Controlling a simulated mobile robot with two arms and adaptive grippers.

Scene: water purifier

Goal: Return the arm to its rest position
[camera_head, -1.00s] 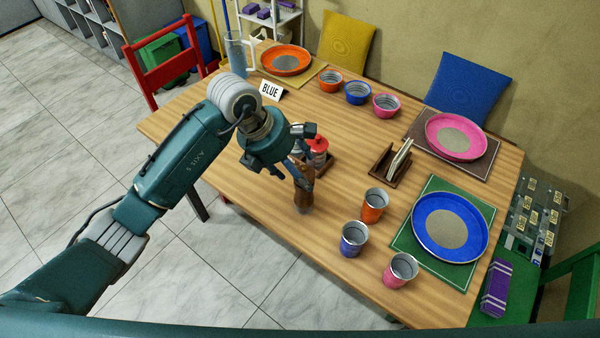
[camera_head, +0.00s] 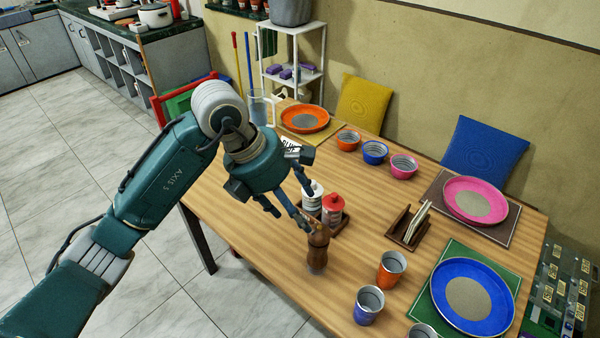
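My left arm comes in from the left. Its gripper (camera_head: 291,204) hangs over the near left part of the table (camera_head: 235,215), fingers spread and empty. A red-topped shaker (camera_head: 333,209) and a white one (camera_head: 312,194) stand in a small wooden holder right of the fingers. My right gripper is not in view.
The BLUE card (camera_head: 291,146) is partly hidden behind the gripper. A clear jug (camera_head: 257,108) stands at the far left. Open floor (camera_head: 85,165) lies left.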

